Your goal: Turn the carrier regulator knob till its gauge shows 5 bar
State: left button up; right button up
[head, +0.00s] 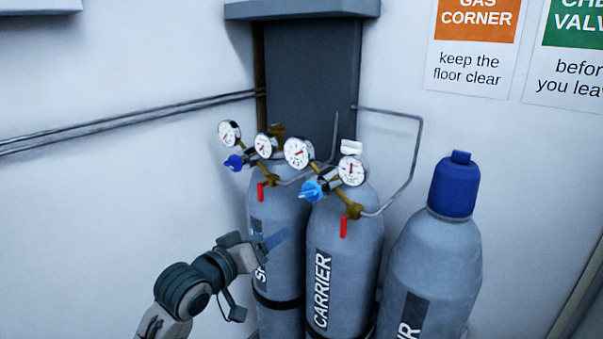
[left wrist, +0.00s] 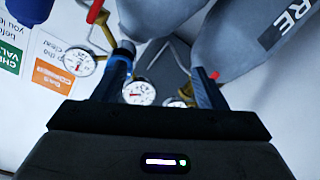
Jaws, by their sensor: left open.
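The carrier regulator's light blue knob (head: 311,191) sits between its two white round gauges, left (head: 298,153) and right (head: 352,170), on the cylinder labelled CARRIER (head: 322,280). The gauge figures are too small to read. My left gripper (head: 277,239) is open and empty, below and left of the knob, in front of the left cylinder. In the left wrist view, turned upside down, the knob (left wrist: 123,51) appears just past one finger's tip, partly hidden by it, with the carrier gauges (left wrist: 78,62) beside it. Contact with it does not show. My right gripper is not in view.
The left cylinder (head: 280,215) has its own gauges, a dark blue knob (head: 234,162) and a red lever (head: 261,192). A red lever (head: 343,227) hangs below the carrier regulator. A blue-capped cylinder (head: 440,250) stands at right. Thin pipes run along the wall.

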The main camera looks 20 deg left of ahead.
pick_arm(q)
jog(key=h, duration=0.1)
send_near(306, 195)
jog(key=shift+m+t, duration=0.4)
jog(key=p+x, duration=0.1)
jog(key=x, duration=0.1)
jog(key=p+x, duration=0.2)
jog(key=x, duration=0.1)
jog(key=p+x, duration=0.2)
jog(key=x, duration=0.1)
jog(key=shift+s+f, duration=0.1)
jog(key=shift+f, duration=0.2)
jog(key=shift+w+d+f, duration=0.1)
jog(key=shift+w, duration=0.2)
